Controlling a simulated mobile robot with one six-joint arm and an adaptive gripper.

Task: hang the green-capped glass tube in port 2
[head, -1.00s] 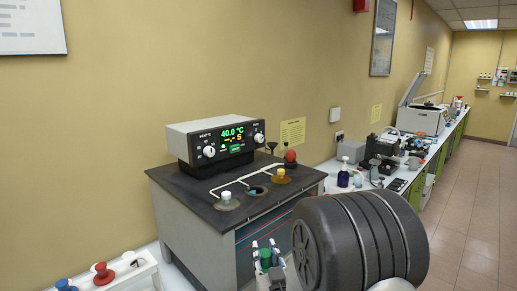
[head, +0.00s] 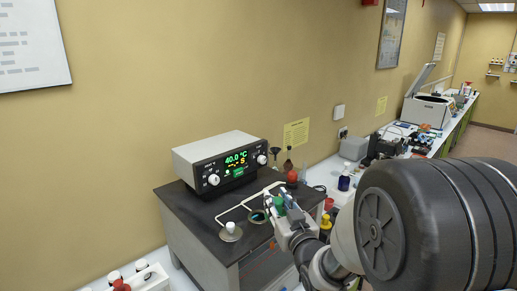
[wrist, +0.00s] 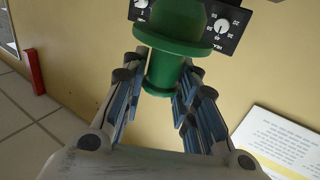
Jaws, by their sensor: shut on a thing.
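My gripper (head: 280,203) is shut on the green-capped glass tube (head: 278,201), above the right part of the bath's dark top. In the wrist view the green cap (wrist: 172,50) sits between the fingers; the tube's glass body is not visible. The heated bath (head: 208,210) has an open dark port (head: 257,216) in the middle, just left of the gripper and apart from it. Left of that port, a white-capped tube (head: 230,228) stands in another port. The port at the right is hidden behind the gripper.
The control box (head: 220,163) showing 40.0 °C stands at the back of the bath. A red bulb (head: 292,177) is close behind the gripper. A white rack (head: 150,279) with red and white caps lies at lower left. Yellow and red items (head: 326,221) are beside my arm.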

